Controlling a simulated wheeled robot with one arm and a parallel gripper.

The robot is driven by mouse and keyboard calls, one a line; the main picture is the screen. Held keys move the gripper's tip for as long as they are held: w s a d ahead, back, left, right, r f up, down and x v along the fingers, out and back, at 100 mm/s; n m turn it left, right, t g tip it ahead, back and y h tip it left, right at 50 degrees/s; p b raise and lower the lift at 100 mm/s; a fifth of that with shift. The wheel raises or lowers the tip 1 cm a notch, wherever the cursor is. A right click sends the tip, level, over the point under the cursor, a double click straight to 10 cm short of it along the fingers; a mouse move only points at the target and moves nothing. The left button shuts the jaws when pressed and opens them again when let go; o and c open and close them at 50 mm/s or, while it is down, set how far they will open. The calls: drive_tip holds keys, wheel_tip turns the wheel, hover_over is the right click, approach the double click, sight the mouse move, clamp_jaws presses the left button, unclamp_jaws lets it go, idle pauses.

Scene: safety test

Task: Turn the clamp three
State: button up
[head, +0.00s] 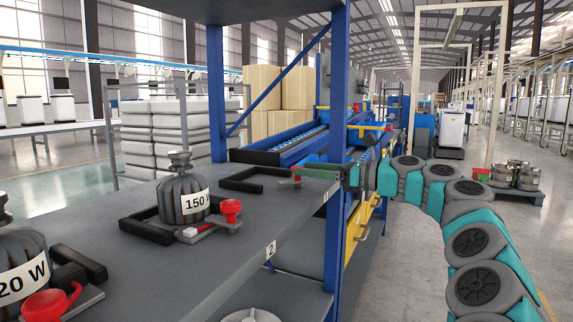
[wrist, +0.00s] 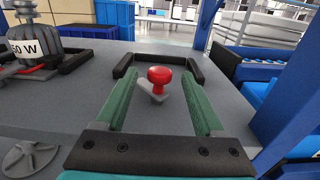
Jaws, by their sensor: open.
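Clamp three is a red round knob (wrist: 159,76) on a grey lever (wrist: 152,98), low over the grey shelf in the wrist view. In the head view it is mostly hidden behind my gripper (head: 312,173) at the shelf's far right end. My gripper is open. Its two green fingers lie to the left and right of the knob in the wrist view, with a visible gap on each side. Whether the fingers are level with the knob or above it I cannot tell. A black bracket (head: 250,187) stands open and empty around the spot beside the clamp.
A grey weight marked 150 W (head: 183,203) sits in its bracket with a red-knobbed clamp (head: 231,208) beside it. Another weight (head: 22,268) stands nearer. A blue post (head: 337,120) rises at the shelf edge. A blue conveyor (head: 285,146) lies beyond.

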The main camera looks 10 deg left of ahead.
drive_tip(key=x, duration=0.5)
drive_tip(key=shift+w+a, duration=0.1)
drive_tip(key=shift+a, duration=0.05)
drive_tip(key=shift+w+a+r, duration=0.1)
drive_tip(key=shift+w+a, duration=0.1)
drive_tip(key=shift+a, duration=0.35)
drive_tip(key=shift+c, duration=0.2)
clamp_jaws()
